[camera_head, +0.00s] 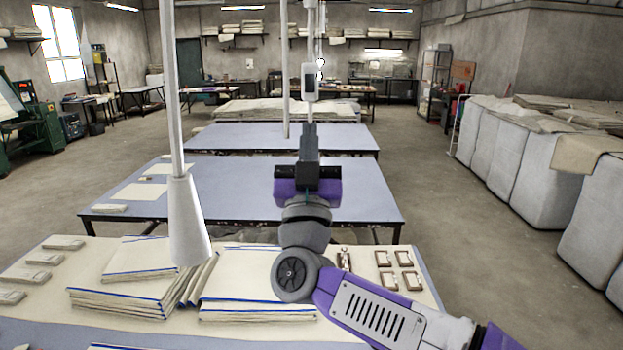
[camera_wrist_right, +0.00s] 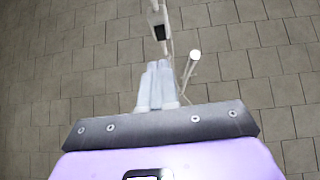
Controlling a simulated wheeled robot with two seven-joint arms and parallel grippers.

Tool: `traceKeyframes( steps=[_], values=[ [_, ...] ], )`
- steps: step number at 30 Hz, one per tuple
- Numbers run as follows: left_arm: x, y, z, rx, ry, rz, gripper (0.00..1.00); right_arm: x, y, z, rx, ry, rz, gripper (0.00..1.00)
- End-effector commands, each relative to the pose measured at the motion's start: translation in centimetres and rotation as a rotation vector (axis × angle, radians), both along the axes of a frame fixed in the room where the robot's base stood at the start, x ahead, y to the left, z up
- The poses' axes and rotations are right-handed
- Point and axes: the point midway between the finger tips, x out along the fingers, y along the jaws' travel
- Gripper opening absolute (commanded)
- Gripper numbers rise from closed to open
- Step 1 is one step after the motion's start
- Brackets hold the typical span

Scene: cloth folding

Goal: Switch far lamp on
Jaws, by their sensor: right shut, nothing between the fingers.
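A near lamp with a white conical shade (camera_head: 188,222) hangs on a pale pole over the front table. Farther off, a thin white pole (camera_head: 285,70) hangs down; whether it carries the far lamp's shade I cannot tell. Beside it hangs a white switch box (camera_head: 309,82) with a dark face, which also shows in the right wrist view (camera_wrist_right: 157,28). My right gripper (camera_head: 309,128) is shut and empty, its fingertips (camera_wrist_right: 157,68) pointing towards the box. In the wrist view a gap shows between fingertips and box. My left gripper is out of view.
The front table (camera_head: 40,335) holds stacks of folded cloth (camera_head: 125,285) and several small brown-framed pieces (camera_head: 383,258). Two blue-topped tables (camera_head: 235,190) stand behind it. Large pale bales (camera_head: 520,170) line the right side. The floor between is clear.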

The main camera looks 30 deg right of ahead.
Motion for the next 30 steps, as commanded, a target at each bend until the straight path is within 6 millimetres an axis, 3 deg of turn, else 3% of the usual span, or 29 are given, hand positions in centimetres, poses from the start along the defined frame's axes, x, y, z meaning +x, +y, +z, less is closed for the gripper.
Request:
traceKeyframes(
  steps=[3,9,30],
  values=[
    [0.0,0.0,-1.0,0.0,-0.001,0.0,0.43,-1.3,0.7,-2.1,0.0,0.001,0.001,0.0],
    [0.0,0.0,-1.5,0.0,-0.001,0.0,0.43,-2.4,1.3,-3.6,0.0,0.001,0.0,0.0],
    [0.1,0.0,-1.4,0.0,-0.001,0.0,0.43,-2.5,1.4,-3.7,0.001,-0.001,0.0,0.0]
  ],
)
